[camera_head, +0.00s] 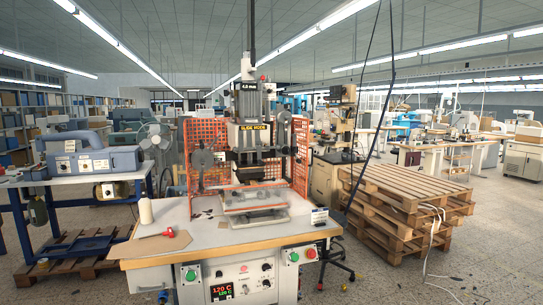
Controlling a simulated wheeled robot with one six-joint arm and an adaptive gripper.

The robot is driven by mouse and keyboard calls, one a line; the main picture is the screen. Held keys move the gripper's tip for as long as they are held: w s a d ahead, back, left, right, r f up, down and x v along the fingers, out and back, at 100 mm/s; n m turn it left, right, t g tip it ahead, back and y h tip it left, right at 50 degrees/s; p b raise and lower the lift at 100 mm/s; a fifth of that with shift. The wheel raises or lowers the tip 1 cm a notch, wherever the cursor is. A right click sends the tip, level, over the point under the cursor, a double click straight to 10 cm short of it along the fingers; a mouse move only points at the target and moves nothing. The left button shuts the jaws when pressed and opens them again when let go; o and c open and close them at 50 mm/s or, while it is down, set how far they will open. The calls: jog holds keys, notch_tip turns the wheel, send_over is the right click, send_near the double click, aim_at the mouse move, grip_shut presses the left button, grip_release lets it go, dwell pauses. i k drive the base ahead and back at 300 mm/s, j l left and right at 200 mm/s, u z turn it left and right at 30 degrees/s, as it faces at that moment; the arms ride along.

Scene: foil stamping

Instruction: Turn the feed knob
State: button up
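A foil stamping machine (250,105) stands on a pale-topped bench (215,238) in the middle of the head view. Its front control panel (243,270) carries small dark knobs at the right (266,267), buttons and a red-lit display (222,291). A dark round wheel (202,158) sits at the left of the press head, and another dark round part (285,117) at its upper right. The labels are too small to read, so I cannot tell which one is the feed knob. My gripper is not in view.
A cream spool (145,211) and a red-handled tool (170,233) lie on the bench's left. Orange mesh guards (206,140) flank the press. Stacked wooden pallets (405,205) and a loose cable (433,235) are at the right.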

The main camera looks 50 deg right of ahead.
aim_at(284, 150)
jog(key=i+j+z, duration=0.2)
jog(key=z, duration=0.15)
jog(key=i+j+z, duration=0.25)
jog(key=z, duration=0.15)
jog(key=i+j+z, duration=0.2)
jog(key=j+z, duration=0.15)
